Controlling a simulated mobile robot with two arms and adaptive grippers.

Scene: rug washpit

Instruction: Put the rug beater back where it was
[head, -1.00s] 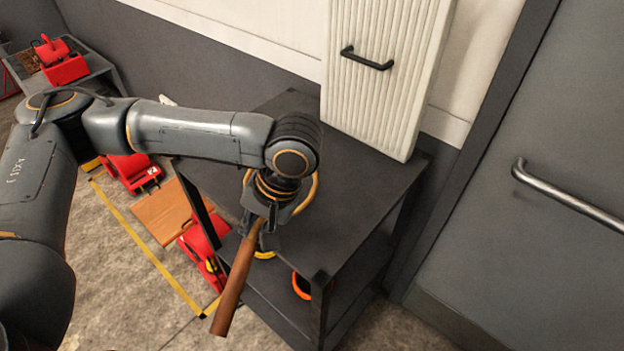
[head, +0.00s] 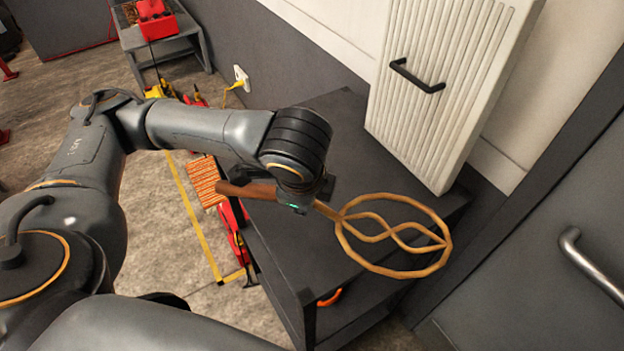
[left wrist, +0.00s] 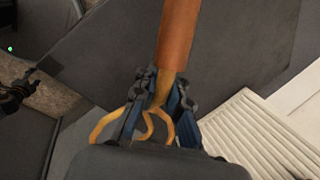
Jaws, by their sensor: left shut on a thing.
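The rug beater (head: 392,237) has a looped tan cane head and a brown wooden handle. My left gripper (head: 303,196) is shut on it where the handle meets the cane. The beater is held across the dark cart, with its head to the right and the handle end to the left. In the left wrist view the handle (left wrist: 178,35) runs up from between the fingers (left wrist: 160,95), and part of the cane loops shows below them. My right gripper is not in view.
The dark two-shelf cart (head: 290,245) has a ribbed white panel with a black handle (head: 440,95) standing at its back. An orange ring (head: 329,298) is on the lower shelf. A grey door with a bar handle (head: 590,262) is at the right.

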